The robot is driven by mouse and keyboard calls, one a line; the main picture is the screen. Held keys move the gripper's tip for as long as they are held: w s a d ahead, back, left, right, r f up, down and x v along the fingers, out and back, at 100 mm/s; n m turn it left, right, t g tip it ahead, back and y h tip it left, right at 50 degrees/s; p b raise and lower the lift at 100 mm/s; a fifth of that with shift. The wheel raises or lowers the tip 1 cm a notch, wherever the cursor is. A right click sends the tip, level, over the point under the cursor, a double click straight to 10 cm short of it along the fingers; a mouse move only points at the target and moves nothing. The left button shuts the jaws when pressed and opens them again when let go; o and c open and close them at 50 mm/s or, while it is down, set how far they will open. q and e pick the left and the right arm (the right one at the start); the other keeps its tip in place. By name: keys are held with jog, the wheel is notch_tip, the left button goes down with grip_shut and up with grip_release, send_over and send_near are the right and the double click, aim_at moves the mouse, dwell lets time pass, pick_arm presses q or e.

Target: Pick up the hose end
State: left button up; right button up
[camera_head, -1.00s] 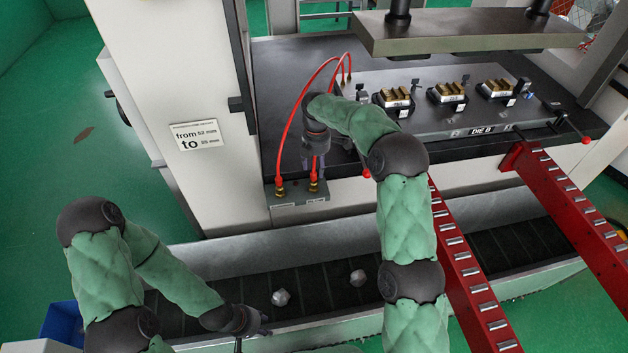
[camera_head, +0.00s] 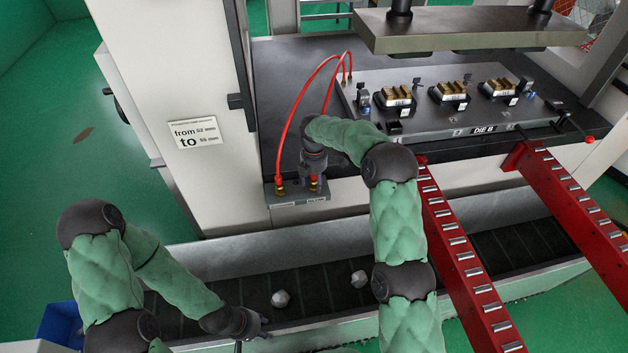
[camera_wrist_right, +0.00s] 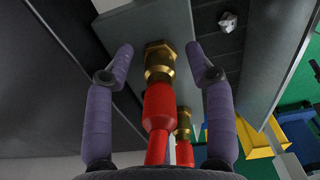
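Two red hoses (camera_head: 288,125) arch from the press bed down to brass fittings on a small grey block (camera_head: 286,201). In the right wrist view, the nearer hose end (camera_wrist_right: 158,105) has a red sleeve and a brass fitting (camera_wrist_right: 158,62) on the block. My right gripper (camera_wrist_right: 161,58) is open around it, one finger on each side with visible gaps. A second hose end (camera_wrist_right: 183,125) shows behind it. In the head view my right gripper (camera_head: 313,178) is over the right-hand fitting and partly hides it. My left gripper (camera_head: 264,328) is low by the trough, its fingers unclear.
A trough (camera_head: 225,262) with two grey lumps (camera_head: 280,298) runs below the block. Red rails (camera_head: 460,250) stand at the right. The die plate (camera_head: 440,115) with several brass-topped parts lies on the press bed, under a raised upper plate (camera_head: 465,30).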

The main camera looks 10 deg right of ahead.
grip_shut()
jog(key=shift+r, duration=0.1)
